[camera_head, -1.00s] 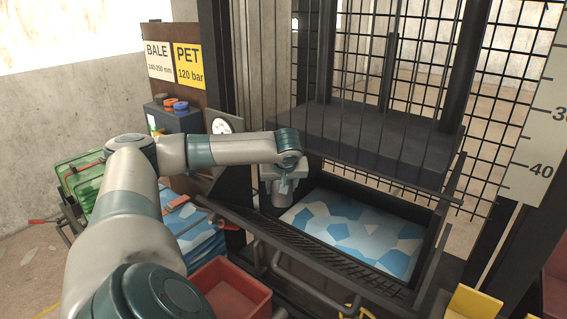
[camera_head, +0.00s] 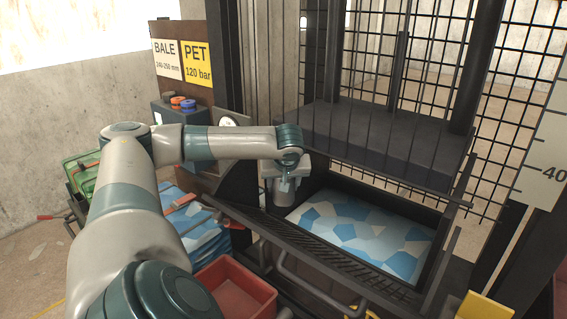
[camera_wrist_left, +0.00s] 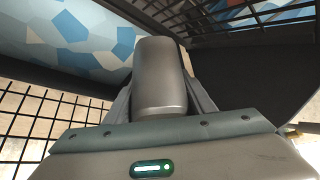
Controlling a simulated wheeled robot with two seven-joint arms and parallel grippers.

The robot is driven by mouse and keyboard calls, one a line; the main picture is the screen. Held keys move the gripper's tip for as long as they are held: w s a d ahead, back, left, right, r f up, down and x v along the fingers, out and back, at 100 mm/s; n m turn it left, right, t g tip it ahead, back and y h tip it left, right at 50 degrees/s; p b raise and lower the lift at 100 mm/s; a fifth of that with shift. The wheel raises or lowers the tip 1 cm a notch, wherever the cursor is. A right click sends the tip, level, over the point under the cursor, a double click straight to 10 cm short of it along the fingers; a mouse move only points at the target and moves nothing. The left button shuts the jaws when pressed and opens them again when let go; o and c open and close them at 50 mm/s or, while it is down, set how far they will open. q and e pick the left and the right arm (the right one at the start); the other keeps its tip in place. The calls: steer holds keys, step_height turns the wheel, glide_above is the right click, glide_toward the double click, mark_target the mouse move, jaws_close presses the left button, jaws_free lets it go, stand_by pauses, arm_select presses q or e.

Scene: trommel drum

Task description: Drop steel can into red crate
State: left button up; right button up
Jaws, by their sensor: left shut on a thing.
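The steel can (camera_wrist_left: 160,80) is a plain grey metal cylinder, held between the fingers of my left gripper (camera_wrist_left: 160,100) in the left wrist view. In the head view my left gripper (camera_head: 284,186) points down at the left end of the baler chamber, with the can (camera_head: 284,195) below it, partly hidden by the gripper. The red crate (camera_head: 262,292) stands at the bottom of the head view, in front of the chamber and lower left of the gripper. My forearm covers part of the area left of the crate. My right gripper is not in view.
The chamber holds a blue and white patterned surface (camera_head: 360,229). A dark slotted front ledge (camera_head: 310,258) lies between the chamber and the crate. A heavy dark press plate (camera_head: 380,148) hangs above the chamber. A blue stack (camera_head: 203,232) and green crate (camera_head: 82,172) are at the left.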

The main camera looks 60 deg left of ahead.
arm_select(q)
steer(key=shift+s+r, duration=0.1)
steer(key=shift+s+d+r, duration=0.3)
steer(key=shift+s+r, duration=0.45)
steer(key=shift+s, duration=0.15)
steer(key=shift+s+d+r, duration=0.3)
steer(key=shift+s+r, duration=0.45)
steer(key=shift+s, duration=0.1)
steer(key=s+d+r, duration=0.2)
steer(key=s+r, duration=0.4)
steer(key=shift+s, duration=0.4)
stand_by(0.3)
steer(key=shift+s+d, duration=0.1)
stand_by(0.3)
steer(key=s+d+r+b, duration=0.1)
steer(key=s+d+b, duration=0.1)
steer(key=s+b, duration=0.2)
steer(key=s+d+r+b, duration=0.1)
steer(key=s+b, duration=0.3)
steer(key=s, duration=0.7)
steer(key=shift+d+r, duration=0.4)
steer(key=shift+d, duration=0.5)
stand_by(1.2)
